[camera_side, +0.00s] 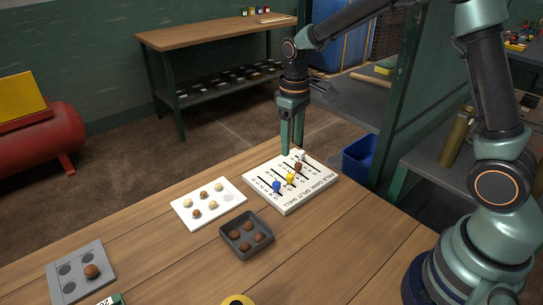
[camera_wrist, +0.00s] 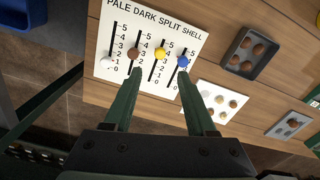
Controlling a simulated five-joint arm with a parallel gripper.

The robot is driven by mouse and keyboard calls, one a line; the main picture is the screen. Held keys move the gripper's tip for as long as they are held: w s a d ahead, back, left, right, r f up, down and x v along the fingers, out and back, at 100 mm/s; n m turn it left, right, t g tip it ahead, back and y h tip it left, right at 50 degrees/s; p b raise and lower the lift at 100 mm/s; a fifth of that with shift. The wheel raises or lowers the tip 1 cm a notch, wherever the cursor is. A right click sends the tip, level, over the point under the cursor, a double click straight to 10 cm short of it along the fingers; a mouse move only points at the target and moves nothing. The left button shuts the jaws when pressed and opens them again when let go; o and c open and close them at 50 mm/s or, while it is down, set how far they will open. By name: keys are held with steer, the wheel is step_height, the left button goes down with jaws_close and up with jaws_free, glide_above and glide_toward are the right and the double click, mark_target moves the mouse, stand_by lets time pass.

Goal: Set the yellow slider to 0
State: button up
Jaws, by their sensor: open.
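A white slider board (camera_side: 318,189) lies on the wooden table, printed PALE DARK SPLIT SHELL, with scales from 0 to 5. The yellow slider (camera_wrist: 160,54) is the SPLIT one, in the upper half of its track, around 3 to 4; it also shows in the side view (camera_side: 290,178). White (camera_wrist: 106,62), brown (camera_wrist: 134,53) and blue (camera_wrist: 183,61) sliders sit on the other tracks. My gripper (camera_wrist: 158,74) is open and empty, fingers pointing down. In the side view my gripper (camera_side: 291,152) is at the board's far edge, apart from the yellow slider.
A white tray (camera_side: 180,208) with several pale and brown balls lies beside the board. A dark tray (camera_side: 228,247) of brown balls and a grey holed plate (camera_side: 62,286) are further left. A blue bin (camera_side: 360,160) stands beyond the table.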

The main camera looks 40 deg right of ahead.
mark_target(290, 175)
step_height(290, 175, down, 9)
steer(key=shift+f, duration=0.15)
stand_by(0.4)
jaws_close()
stand_by(1.2)
